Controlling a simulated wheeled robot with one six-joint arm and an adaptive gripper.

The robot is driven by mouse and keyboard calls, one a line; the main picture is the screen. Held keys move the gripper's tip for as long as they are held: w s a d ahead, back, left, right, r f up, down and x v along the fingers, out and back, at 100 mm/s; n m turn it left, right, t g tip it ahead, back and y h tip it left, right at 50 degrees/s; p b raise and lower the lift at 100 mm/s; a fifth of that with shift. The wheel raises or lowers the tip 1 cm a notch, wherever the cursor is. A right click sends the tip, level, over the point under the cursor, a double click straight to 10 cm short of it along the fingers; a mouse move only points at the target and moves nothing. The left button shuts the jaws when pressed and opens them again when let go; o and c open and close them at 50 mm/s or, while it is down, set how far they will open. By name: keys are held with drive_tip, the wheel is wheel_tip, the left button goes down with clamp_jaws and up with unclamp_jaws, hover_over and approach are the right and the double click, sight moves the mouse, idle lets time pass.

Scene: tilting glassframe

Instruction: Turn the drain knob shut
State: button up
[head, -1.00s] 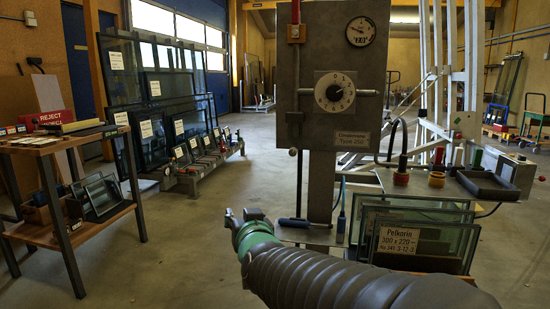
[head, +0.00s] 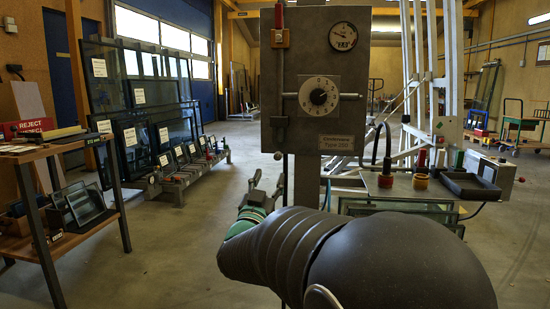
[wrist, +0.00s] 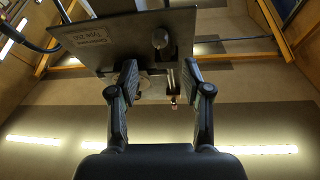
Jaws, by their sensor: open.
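A grey control box (head: 335,115) on a post fills the upper middle of the head view. A small pale round knob (head: 278,155) sits at its lower left edge, below a dark fitting on its front. In the wrist view the box (wrist: 115,42) is seen from below, and a dark rounded knob (wrist: 161,39) stands out from it. I cannot tell for certain which one is the drain knob. My gripper (head: 268,183) is below and left of the box in the head view. In the wrist view my gripper (wrist: 160,68) is open and empty, the knob just beyond and between its fingertips.
The box carries a numbered dial (head: 319,95), a gauge (head: 343,36) and a red-handled lever (head: 281,39). A tray (head: 470,186) and glass panes (head: 410,212) are at right. A workbench (head: 60,147) stands at left; floor between is free.

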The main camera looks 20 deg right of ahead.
sight(277, 159)
drive_tip(key=p+x, duration=0.1)
drive_tip(key=x, duration=0.8)
drive_tip(key=shift+w+d+r, duration=0.1)
drive_tip(key=shift+w+d, duration=0.05)
drive_tip(key=shift+w, duration=0.1)
clamp_jaws()
